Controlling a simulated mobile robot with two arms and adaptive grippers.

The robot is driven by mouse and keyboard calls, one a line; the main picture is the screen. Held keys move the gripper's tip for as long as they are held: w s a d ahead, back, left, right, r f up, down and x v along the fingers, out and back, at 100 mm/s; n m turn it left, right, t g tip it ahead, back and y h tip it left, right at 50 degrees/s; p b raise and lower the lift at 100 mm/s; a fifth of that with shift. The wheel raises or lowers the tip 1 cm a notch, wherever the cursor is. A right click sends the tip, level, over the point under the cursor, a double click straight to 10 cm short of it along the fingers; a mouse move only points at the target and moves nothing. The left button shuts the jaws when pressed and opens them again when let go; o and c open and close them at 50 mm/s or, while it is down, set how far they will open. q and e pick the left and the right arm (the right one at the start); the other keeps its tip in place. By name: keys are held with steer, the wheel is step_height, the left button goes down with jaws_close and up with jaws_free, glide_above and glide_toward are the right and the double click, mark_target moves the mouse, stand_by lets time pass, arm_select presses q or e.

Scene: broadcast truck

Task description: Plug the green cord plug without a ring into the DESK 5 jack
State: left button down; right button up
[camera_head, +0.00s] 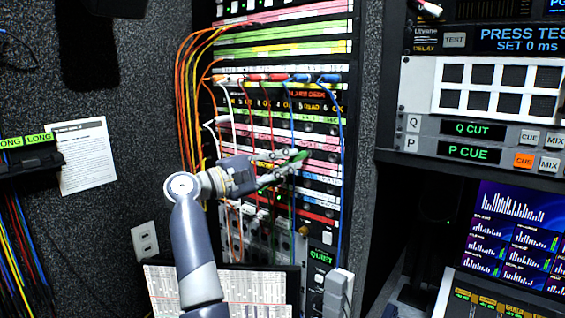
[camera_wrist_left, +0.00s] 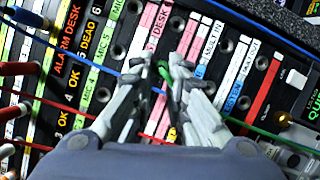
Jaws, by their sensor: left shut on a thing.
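My left gripper (camera_head: 293,161) is at the patch panel (camera_head: 270,140), its fingers shut on a green plug (camera_head: 302,155). In the left wrist view the gripper (camera_wrist_left: 170,82) has its fingertips close together, with a bit of the green plug (camera_wrist_left: 163,72) showing between them. Any ring on the plug is hidden. The fingertips are beside a pink label strip reading DESK (camera_wrist_left: 154,38), with jack holes near it. The fingers hide some jacks, so I cannot tell whether the plug tip touches one. My right gripper is not in view.
Red and blue plugs (camera_head: 278,77) sit in an upper row, their cords hanging across the panel. A blue cord (camera_wrist_left: 100,76) crosses near my fingertips, and a green cord (camera_wrist_left: 262,132) runs to the right. Orange cords (camera_head: 183,90) hang at the panel's left.

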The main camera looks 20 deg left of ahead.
arm_select(q)
steer(key=shift+w+d, duration=0.2)
steer(key=shift+w, duration=0.25)
steer(key=c, duration=1.5)
jaws_free()
steer(key=v, duration=1.2)
steer(key=shift+d, duration=0.1)
